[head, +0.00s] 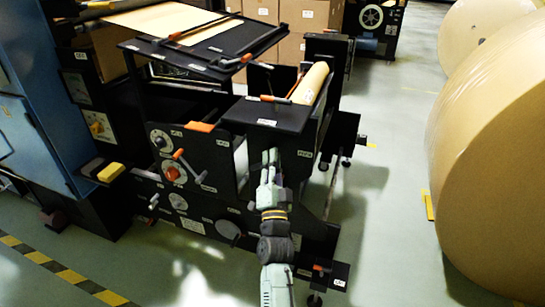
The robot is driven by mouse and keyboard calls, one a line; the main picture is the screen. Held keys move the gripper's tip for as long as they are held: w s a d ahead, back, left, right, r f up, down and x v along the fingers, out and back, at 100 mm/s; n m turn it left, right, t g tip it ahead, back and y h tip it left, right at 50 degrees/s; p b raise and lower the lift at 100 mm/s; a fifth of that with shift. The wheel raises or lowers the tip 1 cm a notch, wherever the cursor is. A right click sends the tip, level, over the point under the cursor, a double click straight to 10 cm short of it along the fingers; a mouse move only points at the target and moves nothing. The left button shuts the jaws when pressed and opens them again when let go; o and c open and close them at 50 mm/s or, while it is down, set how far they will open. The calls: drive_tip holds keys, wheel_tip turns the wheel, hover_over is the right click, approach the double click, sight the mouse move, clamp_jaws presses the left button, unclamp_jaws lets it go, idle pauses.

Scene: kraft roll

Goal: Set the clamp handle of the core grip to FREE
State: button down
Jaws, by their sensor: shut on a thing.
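My gripper (269,157) is shut at the front face of a black housing (285,113), at the near end of a kraft-coloured roll (312,84). The thing between the fingers is small and mostly hidden by them; by its place it looks like the clamp handle, but its shape and setting cannot be made out. A small white label (304,154) sits just right of the gripper; its words are too small to read. My arm comes up from the bottom edge and covers part of the front.
Left of my gripper, a black panel carries a lever with an orange tip (179,154) and a red-centred dial (173,173). An orange-tipped bar (268,98) lies on the housing. A huge kraft roll (490,150) stands at right. Open floor (385,220) lies between.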

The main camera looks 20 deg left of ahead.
drive_tip(key=shift+d+f+m+t+h+p, duration=0.15)
drive_tip(key=shift+m+t+h+p, duration=0.4)
drive_tip(key=shift+m, duration=0.55)
drive_tip(key=shift+d+f+m+t+h+p, duration=0.1)
drive_tip(key=shift+m+t+h+p, duration=0.3)
drive_tip(key=shift+m+h, duration=0.65)
drive_tip(key=shift+f+m+t+h, duration=0.1)
drive_tip(key=shift+f+m+h, duration=0.15)
drive_tip(key=shift+m+h, duration=0.75)
drive_tip(key=shift+f+m+t+h, duration=0.2)
drive_tip(key=shift+m+h, duration=0.4)
drive_tip(key=shift+m, duration=0.85)
drive_tip(key=shift+f+m+t+h, duration=0.1)
drive_tip(key=shift+f+m+h, duration=0.15)
drive_tip(key=shift+m+h, duration=0.75)
drive_tip(key=shift+d+m, duration=0.1)
drive_tip(key=shift+m, duration=0.5)
drive_tip(key=c, duration=1.6)
unclamp_jaws()
drive_tip(key=shift+o, duration=0.2)
drive_tip(key=shift+s+f, duration=0.1)
drive_tip(key=shift+f, duration=0.05)
drive_tip(key=v, duration=1.1)
drive_tip(key=shift+s, duration=0.35)
drive_tip(key=shift+f, duration=0.15)
